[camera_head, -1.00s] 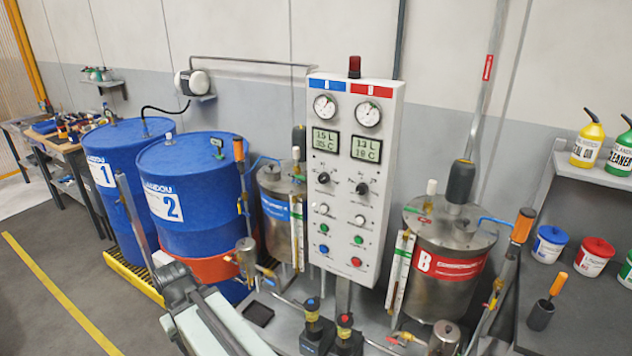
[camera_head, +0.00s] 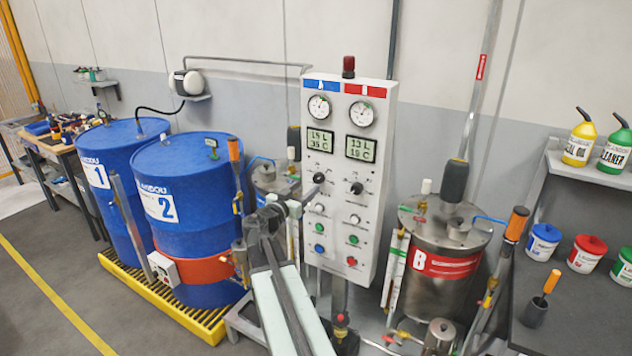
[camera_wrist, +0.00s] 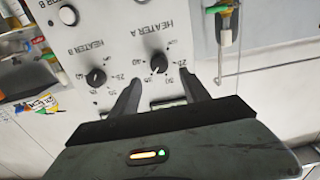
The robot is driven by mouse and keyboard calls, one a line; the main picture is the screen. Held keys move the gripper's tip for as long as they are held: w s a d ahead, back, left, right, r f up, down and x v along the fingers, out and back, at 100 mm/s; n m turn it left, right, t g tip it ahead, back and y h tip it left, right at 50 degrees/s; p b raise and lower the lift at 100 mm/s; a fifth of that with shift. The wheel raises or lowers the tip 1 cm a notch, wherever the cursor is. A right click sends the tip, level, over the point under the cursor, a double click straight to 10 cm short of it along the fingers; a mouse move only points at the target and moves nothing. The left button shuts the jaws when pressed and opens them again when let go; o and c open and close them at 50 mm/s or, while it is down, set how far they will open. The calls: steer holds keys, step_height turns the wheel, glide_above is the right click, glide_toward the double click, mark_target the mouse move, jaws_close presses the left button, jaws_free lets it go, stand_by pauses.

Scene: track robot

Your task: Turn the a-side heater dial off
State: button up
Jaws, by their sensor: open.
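The a-side heater dial (camera_head: 319,178) is a black knob on the white control panel (camera_head: 340,250), under the blue-topped column. In the wrist view, which is upside down, this dial (camera_wrist: 159,63) sits beside the "HEATER A" label and a number scale. My gripper (camera_wrist: 160,88) is open, with its two fingers pointing at the panel on either side of the line to the dial. The dial appears just beyond the fingertips, apart from them. I cannot read its pointer setting clearly. In the head view my gripper (camera_head: 297,197) is at the panel's left edge, close to the dial.
The heater B dial (camera_head: 357,188) is close on the right, and it also shows left in the wrist view. White knobs and coloured buttons lie below. Blue drums (camera_head: 185,190) stand left and tank B (camera_head: 440,255) stands right.

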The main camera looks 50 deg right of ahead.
mark_target(316, 178)
steer(key=x, duration=0.6)
steer(key=shift+w+d, duration=0.1)
steer(key=shift+d, duration=0.2)
jaws_close()
